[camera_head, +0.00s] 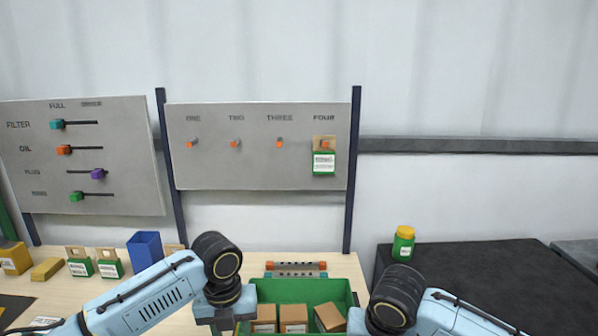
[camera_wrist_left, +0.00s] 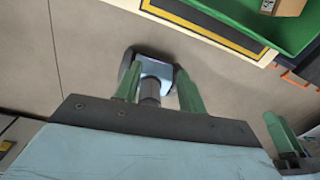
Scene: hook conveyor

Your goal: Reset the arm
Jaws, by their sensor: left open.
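My left arm (camera_head: 165,292) reaches in from the left in the head view, bent at a dark joint; its gripper is not visible there. In the left wrist view my left gripper (camera_wrist_left: 157,68) has its two green fingers apart, pointing down over bare floor, with nothing held between them. My right arm (camera_head: 440,312) is at the lower right of the head view, and its gripper does not show there. A green finger-like part at the right edge of the left wrist view may be my right gripper (camera_wrist_left: 280,135); its opening cannot be made out.
A grey hook board (camera_head: 260,165) stands behind the table; a green-and-tan package (camera_head: 324,162) hangs at FOUR, the other hooks are empty. A green bin (camera_head: 335,285) holds brown boxes. A slider board (camera_head: 130,150) is left; a yellow-lidded jar (camera_head: 403,243) stands on a dark surface, right.

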